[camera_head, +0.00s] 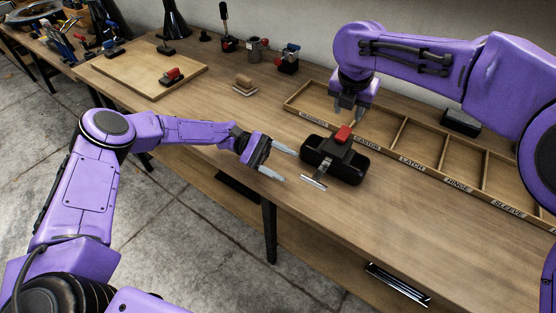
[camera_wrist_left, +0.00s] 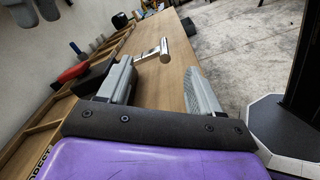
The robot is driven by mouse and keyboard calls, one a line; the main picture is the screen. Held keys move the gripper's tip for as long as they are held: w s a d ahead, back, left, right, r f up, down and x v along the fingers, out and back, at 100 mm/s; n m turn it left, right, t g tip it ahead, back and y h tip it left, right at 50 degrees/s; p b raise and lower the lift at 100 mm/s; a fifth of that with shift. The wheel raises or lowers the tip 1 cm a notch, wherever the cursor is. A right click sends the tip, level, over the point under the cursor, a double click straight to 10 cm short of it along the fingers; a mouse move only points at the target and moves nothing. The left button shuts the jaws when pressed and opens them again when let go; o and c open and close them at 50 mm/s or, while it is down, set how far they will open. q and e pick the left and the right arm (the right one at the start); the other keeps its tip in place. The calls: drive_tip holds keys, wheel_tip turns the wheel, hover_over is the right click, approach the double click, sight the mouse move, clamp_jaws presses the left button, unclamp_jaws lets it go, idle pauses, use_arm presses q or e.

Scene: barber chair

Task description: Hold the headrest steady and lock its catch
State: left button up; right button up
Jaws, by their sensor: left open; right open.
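The black padded headrest (camera_head: 346,170) lies on the bench, with a red catch (camera_head: 343,134) on top and a metal T-shaped bar (camera_head: 314,182) sticking out at its near left. My left gripper (camera_head: 284,165) is open, left of the headrest, its fingers pointing at it. In the left wrist view the bar (camera_wrist_left: 165,50) shows beyond and between the open fingers (camera_wrist_left: 162,70). The headrest (camera_wrist_left: 95,78) and red catch (camera_wrist_left: 74,71) are there left of the fingers, partly hidden. My right gripper (camera_head: 349,114) is open and empty, pointing down above and behind the catch.
A labelled wooden compartment tray (camera_head: 400,160) runs behind and right of the headrest. A wooden board (camera_head: 140,72) with a red-topped clamp (camera_head: 172,76) lies at the far left. A small wooden block (camera_head: 244,84) stands between. The bench front right of the headrest is clear.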

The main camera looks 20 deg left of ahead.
sight(314, 179)
use_arm(q)
drive_tip(key=x, duration=0.9)
drive_tip(key=shift+d, duration=0.35)
drive_tip(key=shift+c, duration=0.3)
clamp_jaws()
unclamp_jaws()
drive_tip(key=v, duration=1.2)
